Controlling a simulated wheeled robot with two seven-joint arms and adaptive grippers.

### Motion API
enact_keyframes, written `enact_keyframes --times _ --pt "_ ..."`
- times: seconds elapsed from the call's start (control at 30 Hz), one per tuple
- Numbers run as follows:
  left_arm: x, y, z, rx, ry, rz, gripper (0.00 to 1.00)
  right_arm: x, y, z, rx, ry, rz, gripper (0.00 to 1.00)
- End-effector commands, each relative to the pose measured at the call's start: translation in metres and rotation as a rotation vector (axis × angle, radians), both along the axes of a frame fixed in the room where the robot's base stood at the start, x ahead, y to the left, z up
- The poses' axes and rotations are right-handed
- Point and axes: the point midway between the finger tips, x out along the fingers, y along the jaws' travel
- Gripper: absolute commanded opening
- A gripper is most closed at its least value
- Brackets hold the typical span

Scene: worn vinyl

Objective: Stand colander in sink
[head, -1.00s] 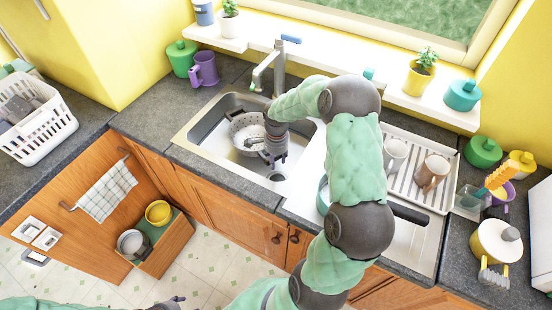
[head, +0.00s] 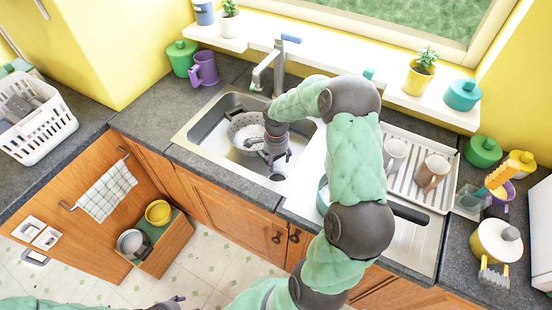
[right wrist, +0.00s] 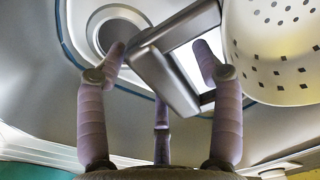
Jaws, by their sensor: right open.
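The light grey colander (head: 243,136) is inside the sink basin (head: 203,124), open side up, with its holes showing. Its near right side is partly hidden by my right gripper. In the right wrist view the perforated wall of the colander (right wrist: 275,50) fills the upper right. A grey rectangular loop (right wrist: 165,80), apparently its handle, lies between my spread fingers. My right gripper (head: 278,157) is open, just right of the colander in the basin. My left gripper (head: 172,302) is low at the bottom edge, far from the sink; its fingers are too small to read.
The tap (head: 268,68) stands behind the basin. A drying rack (head: 440,180) with mugs and a dark-handled pan (head: 398,212) are to the right. A white dish basket (head: 38,125) is at the far left.

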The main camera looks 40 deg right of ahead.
Motion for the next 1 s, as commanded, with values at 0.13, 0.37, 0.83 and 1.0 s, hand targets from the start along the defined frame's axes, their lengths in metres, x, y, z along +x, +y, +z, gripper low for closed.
enact_keyframes --times 0.13,0.37,0.83,1.0 --pt "0.000 0.000 0.002 0.000 0.000 0.000 0.58 0.000 0.000 0.003 0.000 -0.001 0.000 0.67" --pt "0.000 0.000 0.007 0.000 0.000 0.000 0.58 0.000 0.000 0.011 -0.001 -0.002 0.000 0.67" --pt "0.000 0.000 0.016 0.000 0.000 0.000 0.58 0.000 0.000 0.027 -0.001 -0.001 0.000 0.67" --pt "0.000 0.000 0.020 0.000 0.000 0.000 0.58 0.000 0.000 0.032 0.000 -0.001 0.000 0.67"
